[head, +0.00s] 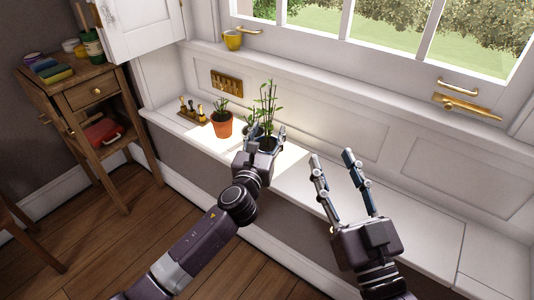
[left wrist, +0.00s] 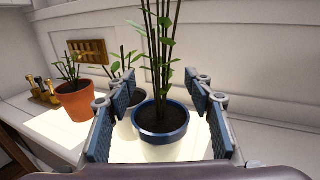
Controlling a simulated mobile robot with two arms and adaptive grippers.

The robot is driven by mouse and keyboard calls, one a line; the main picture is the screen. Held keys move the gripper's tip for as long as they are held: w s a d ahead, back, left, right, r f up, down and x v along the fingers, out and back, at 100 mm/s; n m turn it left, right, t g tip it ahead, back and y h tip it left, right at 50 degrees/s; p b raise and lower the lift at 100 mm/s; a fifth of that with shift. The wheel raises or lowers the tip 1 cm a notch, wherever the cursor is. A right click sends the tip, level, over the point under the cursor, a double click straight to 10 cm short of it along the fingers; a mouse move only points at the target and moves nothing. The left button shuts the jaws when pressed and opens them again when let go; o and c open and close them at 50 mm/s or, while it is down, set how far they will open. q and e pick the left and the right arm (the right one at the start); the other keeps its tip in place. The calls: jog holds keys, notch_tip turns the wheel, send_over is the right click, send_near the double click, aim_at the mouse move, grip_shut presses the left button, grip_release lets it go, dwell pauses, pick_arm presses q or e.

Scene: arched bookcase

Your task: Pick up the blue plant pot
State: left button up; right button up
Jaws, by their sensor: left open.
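The blue plant pot (left wrist: 162,139) holds dark soil and a tall plant with several upright stems. It stands upright on the white sill. In the left wrist view it sits between the spread fingers of my left gripper (left wrist: 155,100), with gaps on both sides. In the head view my left gripper (head: 266,131) hides most of the pot; the plant (head: 267,103) rises above it. My left gripper is open and holds nothing. My right gripper (head: 332,155) is open and empty over the sill, right of the pot.
A terracotta pot (head: 222,124) with a small plant stands left. Another potted plant (left wrist: 137,97) is close behind the blue pot. A small tool rack (head: 190,112) is farther left. The panelled wall is behind; the sill (head: 420,225) is clear at right.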

pick_arm(q)
grip_shut()
dwell(0.4)
jog(key=shift+r, duration=0.1)
